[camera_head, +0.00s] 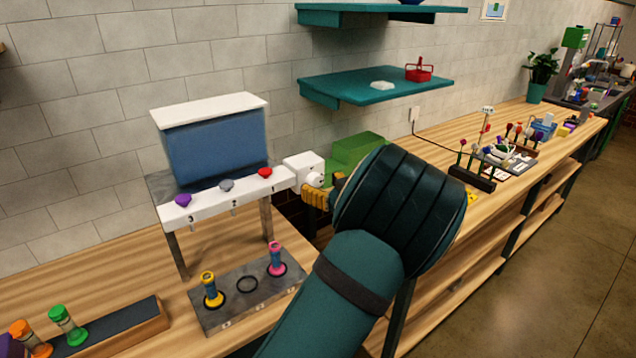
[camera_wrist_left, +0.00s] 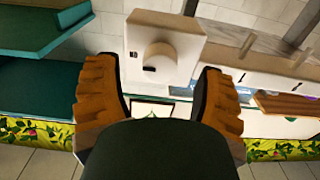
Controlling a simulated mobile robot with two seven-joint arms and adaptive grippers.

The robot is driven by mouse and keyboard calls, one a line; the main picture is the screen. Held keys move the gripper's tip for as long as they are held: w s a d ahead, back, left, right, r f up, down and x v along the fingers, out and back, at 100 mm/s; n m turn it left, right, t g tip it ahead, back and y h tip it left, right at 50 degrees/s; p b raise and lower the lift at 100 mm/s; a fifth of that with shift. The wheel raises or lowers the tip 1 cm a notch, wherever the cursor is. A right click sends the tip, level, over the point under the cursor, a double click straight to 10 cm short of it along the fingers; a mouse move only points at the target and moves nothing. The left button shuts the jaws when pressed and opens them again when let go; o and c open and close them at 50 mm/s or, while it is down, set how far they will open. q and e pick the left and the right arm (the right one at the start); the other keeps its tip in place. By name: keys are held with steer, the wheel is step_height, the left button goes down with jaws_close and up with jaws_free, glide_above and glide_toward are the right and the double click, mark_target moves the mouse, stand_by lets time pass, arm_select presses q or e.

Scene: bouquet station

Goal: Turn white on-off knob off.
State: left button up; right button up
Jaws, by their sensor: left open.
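The white on-off knob (camera_head: 315,180) sticks out from a white box (camera_head: 302,166) on the right end of the dispenser station. In the left wrist view the round white knob (camera_wrist_left: 160,62) is on the white plate, with a small dark mark at its left. My left gripper (camera_head: 326,193) is at the knob, its orange-yellow fingers open. In the left wrist view the fingers (camera_wrist_left: 159,78) stand on either side of the knob, with gaps on both sides. I cannot tell the knob's setting. My dark green left arm hides part of the counter. My right gripper is not in view.
The dispenser has a blue tank (camera_head: 217,146) and purple, grey and red knobs. Below, a grey tray (camera_head: 235,312) holds yellow and pink tubes. A green box (camera_head: 358,149) sits behind the gripper. Teal shelves (camera_head: 375,88) hang above.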

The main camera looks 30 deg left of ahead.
arm_select(q)
steer(key=shift+x, duration=0.85)
jaws_close()
